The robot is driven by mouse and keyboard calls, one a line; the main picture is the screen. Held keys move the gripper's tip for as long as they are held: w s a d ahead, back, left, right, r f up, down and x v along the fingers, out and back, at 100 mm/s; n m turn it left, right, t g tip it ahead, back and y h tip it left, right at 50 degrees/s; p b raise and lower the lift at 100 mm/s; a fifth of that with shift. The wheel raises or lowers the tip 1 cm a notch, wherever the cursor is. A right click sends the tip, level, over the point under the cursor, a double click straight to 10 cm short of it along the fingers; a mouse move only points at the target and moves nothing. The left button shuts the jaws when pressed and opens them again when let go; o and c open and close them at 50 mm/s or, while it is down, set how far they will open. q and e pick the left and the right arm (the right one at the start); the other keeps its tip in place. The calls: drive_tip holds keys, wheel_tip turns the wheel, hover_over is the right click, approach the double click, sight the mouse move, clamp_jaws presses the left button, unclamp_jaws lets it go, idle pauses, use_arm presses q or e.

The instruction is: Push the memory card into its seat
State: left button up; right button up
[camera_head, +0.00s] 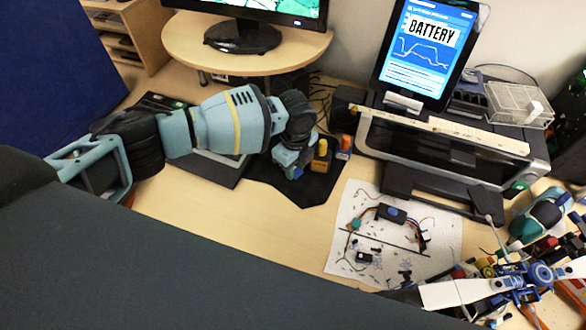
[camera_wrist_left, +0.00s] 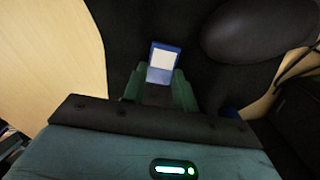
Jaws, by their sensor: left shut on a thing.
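My left gripper (camera_head: 292,172) is low over a black mat (camera_head: 315,193), left of the white sheet. In the left wrist view, the left gripper (camera_wrist_left: 160,80) is shut on the memory card (camera_wrist_left: 163,58), a small blue card with a white label. The card sticks out beyond the green fingertips. In the head view I cannot make out the card clearly. I cannot make out its seat in either view. My right gripper is not in view.
Small yellow (camera_head: 321,153) and blue-orange (camera_head: 343,147) items stand just right of the left gripper. A printer (camera_head: 450,150) is behind. A white sheet (camera_head: 350,255) carries wired electronics. A dark rounded thing (camera_wrist_left: 255,30) is close by in the left wrist view.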

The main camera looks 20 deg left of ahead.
sight(295, 172)
use_arm(q)
wheel_tip(295, 172, up, 10)
drive_tip(key=shift+p, duration=0.45)
